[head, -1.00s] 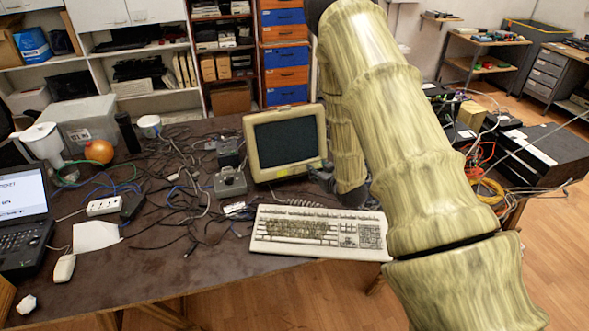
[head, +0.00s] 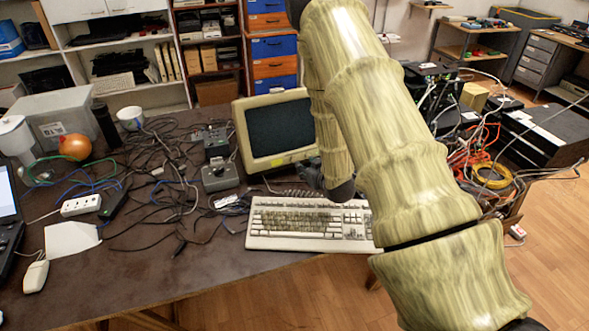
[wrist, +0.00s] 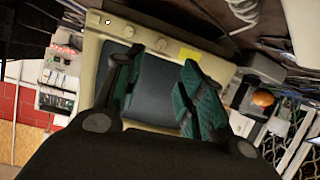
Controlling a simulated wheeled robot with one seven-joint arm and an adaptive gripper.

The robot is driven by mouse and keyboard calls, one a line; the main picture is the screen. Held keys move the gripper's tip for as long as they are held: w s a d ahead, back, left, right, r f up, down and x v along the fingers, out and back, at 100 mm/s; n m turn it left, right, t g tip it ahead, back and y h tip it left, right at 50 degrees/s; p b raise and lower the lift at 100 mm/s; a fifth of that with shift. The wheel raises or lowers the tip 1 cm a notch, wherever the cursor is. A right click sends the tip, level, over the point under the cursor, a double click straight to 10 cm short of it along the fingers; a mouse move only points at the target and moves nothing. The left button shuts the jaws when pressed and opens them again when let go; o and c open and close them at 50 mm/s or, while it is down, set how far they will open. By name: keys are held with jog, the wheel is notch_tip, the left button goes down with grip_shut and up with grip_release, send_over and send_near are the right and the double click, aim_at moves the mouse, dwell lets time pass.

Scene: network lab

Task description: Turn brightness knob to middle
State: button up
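The beige monitor (head: 240,127) with a dark screen stands on the table behind the keyboard. In the wrist view the monitor (wrist: 89,70) appears turned over, with its control strip at the top. Two round knobs, one left (wrist: 128,32) and one right (wrist: 162,45), sit on that strip, with a small red-and-white spot beside them. Their markings are too small to read. My gripper (wrist: 160,75) is open and empty, its green-padded fingers spread in front of the screen, apart from each other. In the head view my arm hides most of the gripper.
A beige keyboard (head: 310,243) lies in front of the monitor. Grey boxes (head: 219,176) and tangled cables cover the table to its left.

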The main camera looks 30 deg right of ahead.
aim_at(294, 161)
jog(key=p+x, duration=0.1)
jog(key=x, duration=0.6)
jog(key=f+p+x, duration=0.1)
jog(key=x, duration=0.3)
jog(key=shift+a+p, duration=0.1)
jog(key=shift+p, duration=0.2)
grip_shut()
